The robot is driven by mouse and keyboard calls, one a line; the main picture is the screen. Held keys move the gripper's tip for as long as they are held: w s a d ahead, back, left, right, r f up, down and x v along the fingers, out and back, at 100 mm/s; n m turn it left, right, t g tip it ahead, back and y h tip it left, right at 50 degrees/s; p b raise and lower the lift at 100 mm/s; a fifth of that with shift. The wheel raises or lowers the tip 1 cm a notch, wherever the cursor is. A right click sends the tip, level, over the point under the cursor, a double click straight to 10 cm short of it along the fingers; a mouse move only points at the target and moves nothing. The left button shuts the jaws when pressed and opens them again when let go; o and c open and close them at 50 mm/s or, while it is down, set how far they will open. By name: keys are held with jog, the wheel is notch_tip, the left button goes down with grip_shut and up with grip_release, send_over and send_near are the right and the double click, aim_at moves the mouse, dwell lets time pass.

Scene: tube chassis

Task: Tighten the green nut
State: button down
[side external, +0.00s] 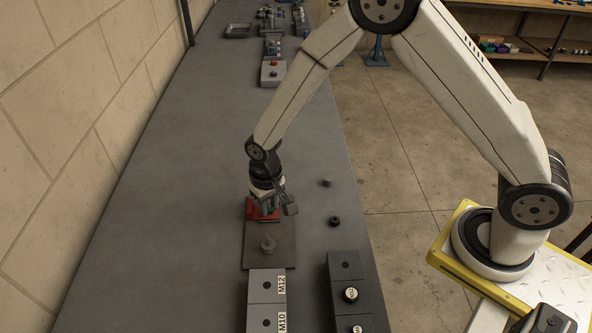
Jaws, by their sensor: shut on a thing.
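My gripper (265,213) is low over the far end of a dark square plate (286,258) on the grey bench. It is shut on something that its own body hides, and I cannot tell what. A red part (250,209) shows at the gripper, low down near the plate's far edge. No green nut can be made out in this view.
Grey blocks labelled M12 (266,283) and M10 (265,319) stand nearest the camera. A darker block row (346,285) holds dark knobs to the right. Two small dark parts (335,221) (326,183) lie near the bench's right edge. The bench's left half is clear, beside a wall.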

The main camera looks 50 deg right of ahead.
jog(key=shift+w+m, duration=0.1)
jog(key=shift+m, duration=0.7)
jog(key=shift+c, duration=2)
grip_release()
jog(key=shift+r, duration=0.1)
jog(key=shift+r, duration=3.8)
